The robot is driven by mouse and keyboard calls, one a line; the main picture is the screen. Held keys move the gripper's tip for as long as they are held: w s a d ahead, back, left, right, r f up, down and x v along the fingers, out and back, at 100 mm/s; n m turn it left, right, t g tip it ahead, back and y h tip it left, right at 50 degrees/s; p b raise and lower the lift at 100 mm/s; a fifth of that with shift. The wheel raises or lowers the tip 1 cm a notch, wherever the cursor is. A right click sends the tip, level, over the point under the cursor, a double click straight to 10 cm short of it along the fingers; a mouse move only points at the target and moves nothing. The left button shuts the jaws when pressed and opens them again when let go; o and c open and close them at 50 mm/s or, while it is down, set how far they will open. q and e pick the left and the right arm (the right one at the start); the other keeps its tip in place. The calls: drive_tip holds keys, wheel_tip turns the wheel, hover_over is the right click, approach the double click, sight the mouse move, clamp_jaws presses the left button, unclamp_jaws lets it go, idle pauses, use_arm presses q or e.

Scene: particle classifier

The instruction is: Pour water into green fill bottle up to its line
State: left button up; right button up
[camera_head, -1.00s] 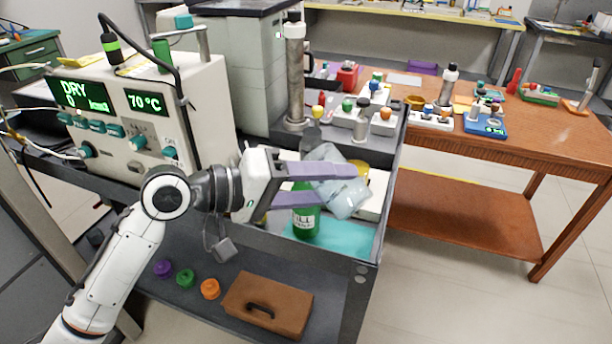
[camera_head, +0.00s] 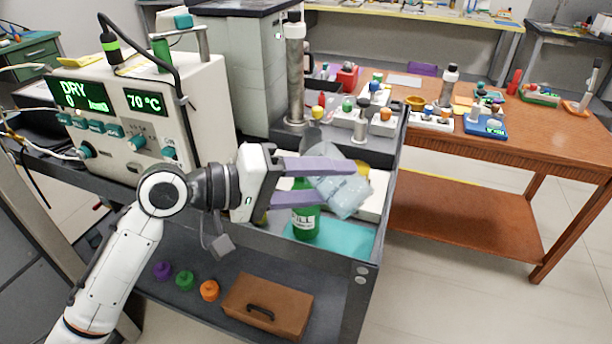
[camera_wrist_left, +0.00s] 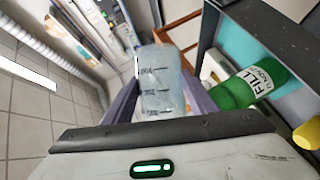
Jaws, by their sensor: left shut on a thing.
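My left gripper (camera_head: 318,182) is shut on a clear, pale blue container with dark marks (camera_head: 346,194), which is tilted over to the right. The container also shows between the fingers in the left wrist view (camera_wrist_left: 160,85). The green fill bottle (camera_head: 305,222), with a white "FILL" label, stands on a teal mat (camera_head: 352,238) just below the gripper. The fingers hide its upper part. In the left wrist view the green bottle (camera_wrist_left: 240,92) lies to the right of the container, apart from it in the picture. Its line and the water level cannot be made out. My right gripper is not in view.
A grey cart edge (camera_head: 330,258) runs in front of the bottle. A white machine with green displays (camera_head: 135,110) stands at left. A metal column (camera_head: 295,75) rises behind. Colored caps and a brown case (camera_head: 267,305) lie on the lower shelf.

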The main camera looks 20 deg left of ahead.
use_arm(q)
drive_tip(key=shift+r, duration=0.15)
idle(0.3)
drive_tip(key=shift+w+a+r+n, duration=0.1)
drive_tip(key=shift+n, duration=0.3)
drive_tip(key=shift+a+r+h+p, duration=0.15)
drive_tip(key=shift+h+p, duration=0.15)
drive_tip(key=shift+p, duration=0.1)
idle(0.7)
